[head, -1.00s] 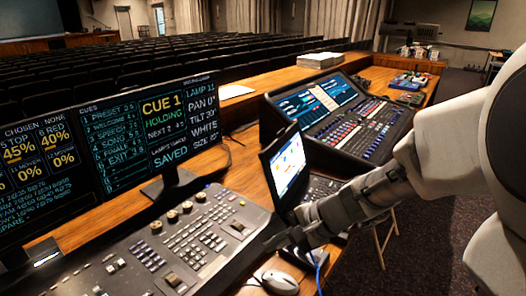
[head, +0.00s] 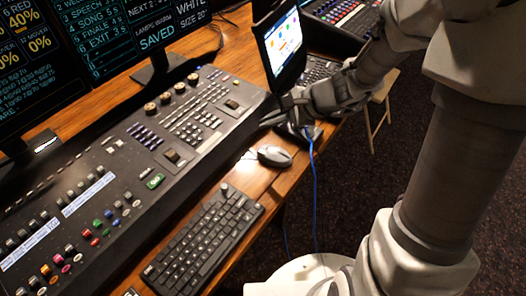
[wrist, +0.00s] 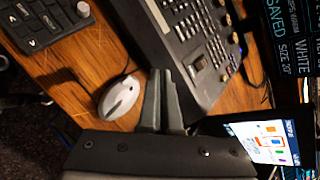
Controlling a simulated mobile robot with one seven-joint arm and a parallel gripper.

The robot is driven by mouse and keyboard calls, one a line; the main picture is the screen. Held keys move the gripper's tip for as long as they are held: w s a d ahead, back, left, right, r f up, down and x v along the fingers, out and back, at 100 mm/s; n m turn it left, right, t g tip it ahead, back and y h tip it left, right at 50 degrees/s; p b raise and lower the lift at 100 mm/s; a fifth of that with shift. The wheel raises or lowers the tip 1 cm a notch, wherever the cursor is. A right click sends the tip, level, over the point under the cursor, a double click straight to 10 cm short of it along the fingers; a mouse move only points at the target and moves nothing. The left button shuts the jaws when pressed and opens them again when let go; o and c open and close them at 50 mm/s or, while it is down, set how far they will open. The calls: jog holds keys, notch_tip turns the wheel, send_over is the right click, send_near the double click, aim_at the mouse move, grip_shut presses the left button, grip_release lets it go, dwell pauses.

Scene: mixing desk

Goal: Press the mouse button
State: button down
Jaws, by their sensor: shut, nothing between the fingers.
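The mouse (head: 274,156) is pale grey with a dark wheel area. It lies on the wooden desk (head: 254,178) between the lighting console and the keyboard, near the desk's front edge. My gripper (head: 268,121) is shut and empty, beyond the mouse in the head view, beside the console's right end. In the wrist view the mouse (wrist: 119,97) lies just left of the shut fingers (wrist: 158,76), apart from them in the picture. The height of the fingertips above the desk is hard to tell.
A black keyboard (head: 204,240) lies in front of the lighting console (head: 130,165). A laptop (head: 281,46) stands open beside my gripper, with a blue cable (head: 314,185) hanging off the desk. Monitors (head: 110,35) stand behind the console. A stool (head: 378,115) stands beyond.

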jog(key=b, duration=0.5)
send_over(268, 152)
notch_tip(268, 152, down, 6)
jog(key=shift+f, duration=0.2)
jog(key=shift+f+b, duration=0.4)
jog(key=shift+f, duration=0.2)
dwell(1.0)
jog(key=shift+f+b, duration=0.4)
jog(key=shift+b, duration=0.15)
jog(key=shift+f+b, duration=0.3)
jog(key=shift+b, duration=0.1)
dwell(0.4)
jog(key=shift+r, duration=0.1)
jog(key=shift+r+p, duration=0.55)
jog(key=shift+r, duration=0.1)
jog(key=shift+r, duration=0.1)
